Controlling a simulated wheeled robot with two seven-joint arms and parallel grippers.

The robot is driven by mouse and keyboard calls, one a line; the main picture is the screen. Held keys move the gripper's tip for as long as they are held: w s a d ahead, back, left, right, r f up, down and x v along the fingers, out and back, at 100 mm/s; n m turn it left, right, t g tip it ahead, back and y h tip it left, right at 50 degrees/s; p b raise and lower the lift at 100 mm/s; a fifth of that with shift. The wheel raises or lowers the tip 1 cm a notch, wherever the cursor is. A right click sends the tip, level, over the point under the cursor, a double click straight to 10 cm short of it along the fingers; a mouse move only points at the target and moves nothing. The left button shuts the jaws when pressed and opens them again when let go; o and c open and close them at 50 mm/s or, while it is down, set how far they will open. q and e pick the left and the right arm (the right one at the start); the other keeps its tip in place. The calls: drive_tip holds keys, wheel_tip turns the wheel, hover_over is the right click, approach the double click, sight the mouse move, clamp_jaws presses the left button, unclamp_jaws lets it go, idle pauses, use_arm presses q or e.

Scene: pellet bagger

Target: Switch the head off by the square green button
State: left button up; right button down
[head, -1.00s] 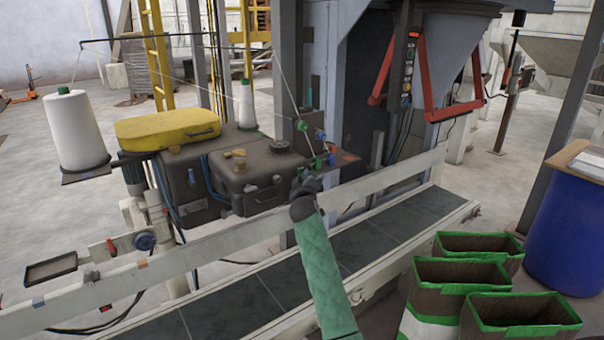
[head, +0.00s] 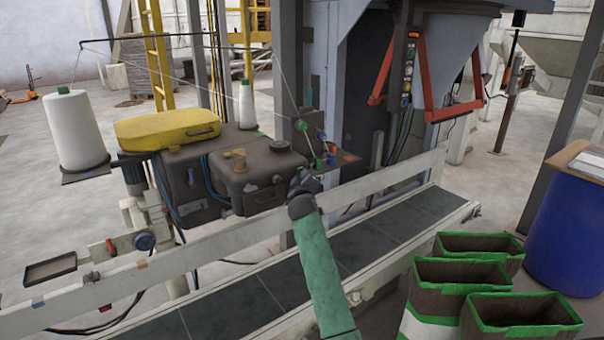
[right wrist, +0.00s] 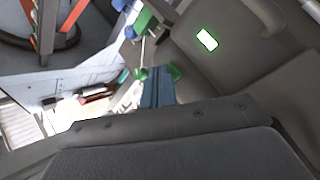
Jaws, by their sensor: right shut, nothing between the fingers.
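The brown-grey sewing head (head: 258,180) stands behind the conveyor, left of centre in the head view. In the right wrist view, its dark casing (right wrist: 225,70) fills the upper right. A bright whitish square with a green rim, the square green button (right wrist: 207,39), shows on that casing; I cannot make it out in the head view. My right gripper (head: 299,178) is shut and empty, close to the right end of the sewing head. I cannot tell whether it touches the casing. My left gripper is not in view.
Green and blue thread parts (head: 318,160) sit just right of the head, with thread running up. The pale conveyor rail (head: 225,232) and dark belt (head: 375,235) pass below. Open green-rimmed bags (head: 470,270) and a blue drum (head: 565,235) stand at right.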

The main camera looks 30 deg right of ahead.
idle(0.4)
drive_tip(key=shift+s+p, duration=0.4)
drive_tip(key=shift+s, duration=0.5)
drive_tip(key=s+p, duration=0.2)
drive_tip(key=s, duration=0.4)
drive_tip(key=shift+d, duration=0.3)
idle(0.3)
